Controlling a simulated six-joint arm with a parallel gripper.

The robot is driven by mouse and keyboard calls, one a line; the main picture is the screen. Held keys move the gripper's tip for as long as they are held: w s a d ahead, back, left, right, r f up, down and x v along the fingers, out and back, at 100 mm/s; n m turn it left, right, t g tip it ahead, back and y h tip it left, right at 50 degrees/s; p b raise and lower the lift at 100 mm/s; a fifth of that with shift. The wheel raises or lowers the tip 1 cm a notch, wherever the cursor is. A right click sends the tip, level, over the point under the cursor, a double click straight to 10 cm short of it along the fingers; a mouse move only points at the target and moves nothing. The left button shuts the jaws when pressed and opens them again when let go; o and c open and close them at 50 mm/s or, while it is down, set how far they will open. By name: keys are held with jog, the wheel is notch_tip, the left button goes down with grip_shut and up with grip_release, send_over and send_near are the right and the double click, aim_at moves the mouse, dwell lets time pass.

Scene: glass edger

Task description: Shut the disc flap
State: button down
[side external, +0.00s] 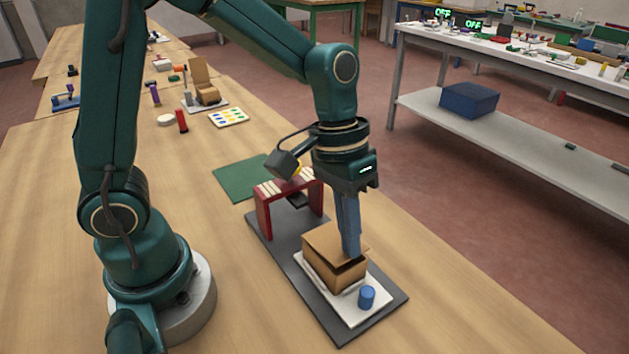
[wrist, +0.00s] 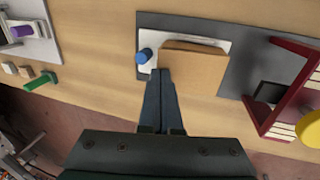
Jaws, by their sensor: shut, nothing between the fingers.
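A brown box (side external: 325,265) stands on a white plate (side external: 340,308) on a dark grey base. Its brown top flap (side external: 325,240) lies nearly flat, with a narrow dark gap under its edge near my fingers. In the wrist view the flap (wrist: 193,66) looks like a plain tan square. A blue cylinder (side external: 366,297) stands on the plate beside the box; it also shows in the wrist view (wrist: 144,56). My gripper (side external: 351,254) is shut and empty, pointing down, its fingertips at the flap's edge. I cannot tell whether they touch it. I see no disc.
A red frame with cream strips (side external: 287,195) stands at the other end of the dark grey base (side external: 325,325). A green mat (side external: 240,178) lies behind it. Several small objects, including a red cylinder (side external: 182,121), lie farther back. The front of the wooden table is clear.

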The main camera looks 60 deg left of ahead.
aim_at(331, 251)
jog(key=shift+x, duration=0.85)
jog(key=shift+d+f, duration=0.1)
jog(key=shift+d, duration=0.1)
jog(key=shift+a, duration=0.1)
jog(key=shift+a, duration=0.7)
jog(key=shift+s+r+t, duration=0.6)
jog(key=shift+s+r, duration=0.35)
jog(key=shift+r, duration=7.15)
jog(key=s+a+f+t+y, duration=0.2)
jog(key=s+a+f+t, duration=0.2)
jog(key=s+a+f, duration=0.2)
jog(key=shift+s+a+f+y, duration=0.25)
jog(key=shift+a+f+y, duration=0.15)
jog(key=shift+a+f, duration=0.2)
